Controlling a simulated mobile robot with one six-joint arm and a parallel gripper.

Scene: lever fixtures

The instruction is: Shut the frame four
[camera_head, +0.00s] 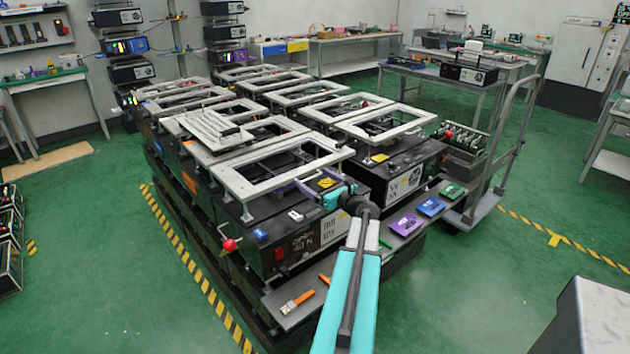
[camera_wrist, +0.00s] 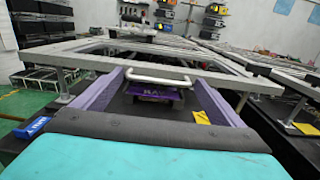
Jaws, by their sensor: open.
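Several flat, light-grey rectangular frames sit on posts above black boxes on a dark stand; I cannot read which one is number four. The nearest frame (camera_head: 236,184) lies level above the front-left box (camera_head: 300,237), and its rim also shows in the wrist view (camera_wrist: 65,58). My gripper (camera_head: 326,187) is at the right front corner of this frame, its purple fingers spread. In the wrist view my gripper (camera_wrist: 155,76) is open, with a pale bar handle (camera_wrist: 160,80) seen between the fingers. I cannot tell whether the fingers touch it.
A red-knobbed lever (camera_head: 230,245) sticks out at the box's left front. Small purple (camera_head: 405,225), blue (camera_head: 431,206) and green (camera_head: 453,190) parts lie on the front ledge. A trolley (camera_head: 480,205) stands at the right.

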